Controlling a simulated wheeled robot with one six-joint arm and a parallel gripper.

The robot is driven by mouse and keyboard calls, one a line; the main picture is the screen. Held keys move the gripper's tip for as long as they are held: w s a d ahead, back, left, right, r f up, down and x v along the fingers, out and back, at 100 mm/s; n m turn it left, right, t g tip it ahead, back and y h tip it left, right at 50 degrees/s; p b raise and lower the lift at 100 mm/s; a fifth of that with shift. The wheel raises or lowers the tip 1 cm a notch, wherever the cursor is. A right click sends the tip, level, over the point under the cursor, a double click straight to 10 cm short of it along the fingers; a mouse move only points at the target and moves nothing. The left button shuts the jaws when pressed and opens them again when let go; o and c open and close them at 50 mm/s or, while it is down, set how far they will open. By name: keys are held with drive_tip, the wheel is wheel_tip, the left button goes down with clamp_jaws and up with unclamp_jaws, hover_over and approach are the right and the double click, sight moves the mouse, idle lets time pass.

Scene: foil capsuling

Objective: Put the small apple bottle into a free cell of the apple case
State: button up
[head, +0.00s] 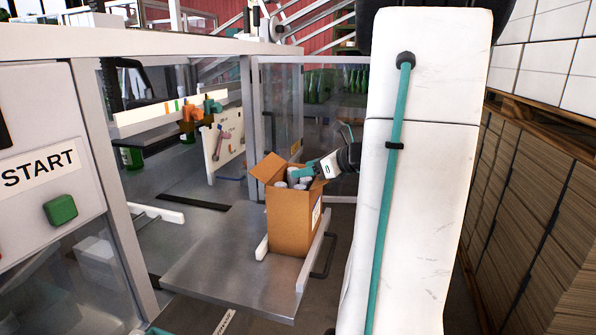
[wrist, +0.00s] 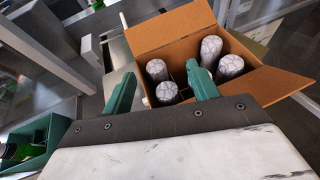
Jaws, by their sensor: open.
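An open cardboard case (head: 288,222) stands on a metal shelf, flaps up, with a partly visible label on its side. In the wrist view the case (wrist: 277,82) holds several upright bottles with pale, marbled-looking tops (wrist: 210,48). I cannot tell which, if any, is the small apple bottle, and the fruit marking is not readable. My gripper (head: 306,172) is over the case's opening at its right side. In the wrist view my gripper (wrist: 161,69) has its two green fingers apart, with two bottle tops showing between them. Contact cannot be told. The cell dividers are mostly hidden.
The metal shelf (head: 215,275) is bare left of the case. A machine panel with a green start button (head: 61,209) is at the left. Stacked cardboard (head: 530,200) lines the right. A green crate (wrist: 40,160) with dark bottles shows lower left.

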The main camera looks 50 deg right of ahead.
drive_tip(key=shift+v, duration=1.85)
drive_tip(key=shift+w, duration=0.1)
drive_tip(key=shift+a+f+n, duration=0.2)
drive_tip(key=shift+n, duration=0.5)
drive_tip(key=s+a+f+n+g+y, duration=0.1)
drive_tip(key=n, duration=0.1)
drive_tip(key=s+a+f+n+g, duration=0.1)
drive_tip(key=a+n, duration=0.1)
drive_tip(key=shift+s+a+f+y, duration=0.1)
drive_tip(key=shift+a+f+y, duration=0.2)
drive_tip(key=shift+f+y, duration=0.1)
drive_tip(key=s+a+n+g+h, duration=0.1)
drive_tip(key=s+a+n+g, duration=0.2)
drive_tip(key=a+n, duration=0.6)
drive_tip(key=s+a+n+g+h, duration=0.1)
drive_tip(key=s+a+n+g, duration=0.2)
drive_tip(key=a+n, duration=0.7)
drive_tip(key=s+a+n+g+h, duration=0.1)
drive_tip(key=s+a+n+g, duration=0.3)
drive_tip(key=a+n, duration=0.6)
drive_tip(key=shift+s+a+r, duration=0.3)
drive_tip(key=shift+s+a, duration=0.55)
drive_tip(key=shift+a, duration=0.3)
